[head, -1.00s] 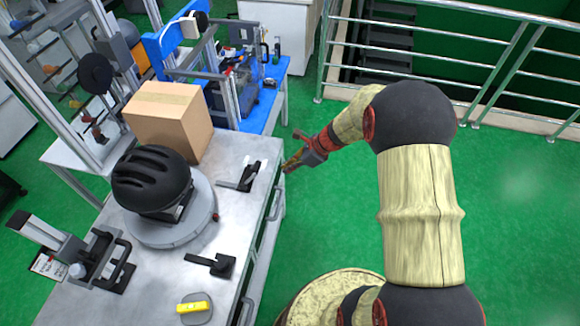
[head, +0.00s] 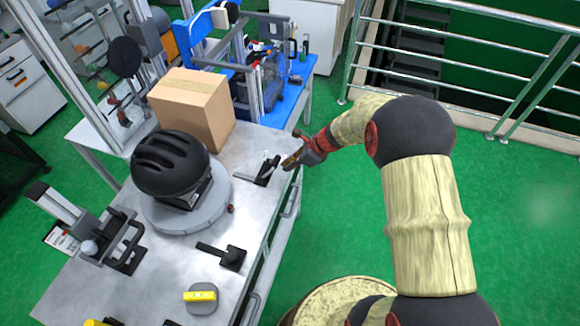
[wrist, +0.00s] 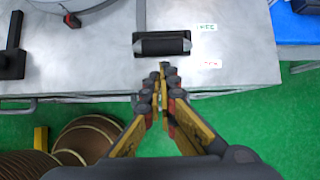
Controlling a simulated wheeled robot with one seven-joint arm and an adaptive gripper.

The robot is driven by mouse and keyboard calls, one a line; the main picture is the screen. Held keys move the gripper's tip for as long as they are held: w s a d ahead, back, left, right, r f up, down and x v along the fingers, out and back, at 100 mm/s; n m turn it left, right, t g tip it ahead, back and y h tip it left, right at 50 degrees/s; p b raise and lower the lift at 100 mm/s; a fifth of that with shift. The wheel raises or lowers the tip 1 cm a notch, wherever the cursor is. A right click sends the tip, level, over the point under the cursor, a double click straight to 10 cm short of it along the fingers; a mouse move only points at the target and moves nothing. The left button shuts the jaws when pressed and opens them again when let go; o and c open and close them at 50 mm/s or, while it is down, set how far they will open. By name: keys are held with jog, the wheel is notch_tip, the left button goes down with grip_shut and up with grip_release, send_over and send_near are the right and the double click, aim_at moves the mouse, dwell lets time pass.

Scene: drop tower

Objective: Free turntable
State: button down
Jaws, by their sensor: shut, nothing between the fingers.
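The turntable (head: 158,222) is a round grey disc on the metal workbench, with a black helmet (head: 170,163) on a dark block on top. A small red knob (head: 231,208) sits at its right rim, and it also shows in the wrist view (wrist: 72,21). A black clamp (head: 265,172) lies at the bench's right edge; its dark bar (wrist: 162,46) shows in the wrist view. A second black clamp (head: 232,257) lies nearer. My gripper (head: 290,163) is shut and empty at the bench edge, its fingertips (wrist: 164,66) just short of the bar; contact is unclear.
A cardboard box (head: 190,108) stands behind the helmet. A fixture (head: 110,245) is at the left, and a yellow item (head: 201,296) lies near the front. A blue bench (head: 283,108) adjoins the back. Green floor and a metal railing (head: 460,73) lie to the right.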

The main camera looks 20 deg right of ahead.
jog(key=shift+a+r+p, duration=0.1)
jog(key=shift+r+p, duration=0.1)
jog(key=shift+p, duration=0.25)
jog(key=shift+w+a+r+p, duration=0.1)
jog(key=shift+p, duration=0.65)
